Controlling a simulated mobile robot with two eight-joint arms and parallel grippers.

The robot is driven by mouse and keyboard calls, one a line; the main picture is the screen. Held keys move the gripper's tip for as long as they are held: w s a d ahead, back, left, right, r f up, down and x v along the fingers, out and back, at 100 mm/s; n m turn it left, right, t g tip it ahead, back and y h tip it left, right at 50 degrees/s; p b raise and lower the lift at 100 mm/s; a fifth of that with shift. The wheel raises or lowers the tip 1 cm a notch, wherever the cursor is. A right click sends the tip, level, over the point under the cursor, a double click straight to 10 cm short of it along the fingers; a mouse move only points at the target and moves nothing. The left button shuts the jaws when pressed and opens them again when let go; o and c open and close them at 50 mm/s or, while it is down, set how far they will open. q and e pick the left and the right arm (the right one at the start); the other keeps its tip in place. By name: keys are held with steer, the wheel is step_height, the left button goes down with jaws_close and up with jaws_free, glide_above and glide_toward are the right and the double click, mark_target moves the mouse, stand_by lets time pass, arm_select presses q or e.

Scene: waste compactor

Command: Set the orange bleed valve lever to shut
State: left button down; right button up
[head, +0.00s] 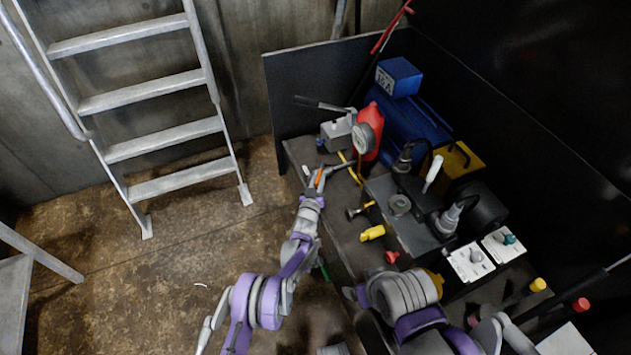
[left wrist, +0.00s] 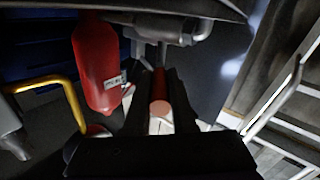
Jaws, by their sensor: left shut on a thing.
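The orange lever (head: 318,177) stands at the left edge of the dark bench, in front of a grey metal block. My left gripper (head: 316,186) reaches it from below and is shut on it.
A red bottle (head: 368,132) stands close behind the lever; a yellow bent handle (left wrist: 68,92) shows left of the gripper in the left wrist view. Yellow and red knobs and white switch boxes (head: 470,262) lie along the bench. A ladder (head: 165,133) stands left over open floor.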

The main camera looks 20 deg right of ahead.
stand_by(0.4)
arm_select(q)
steer(key=c, duration=0.8)
jaws_free()
steer(key=shift+o, duration=0.2)
steer(key=shift+s+a, duration=0.25)
steer(key=shift+s, duration=0.3)
steer(key=p+v, duration=0.1)
steer(key=v, duration=0.8)
steer(key=shift+s+a+p, duration=0.15)
steer(key=shift+s+p, duration=0.15)
steer(key=shift+p, duration=0.1)
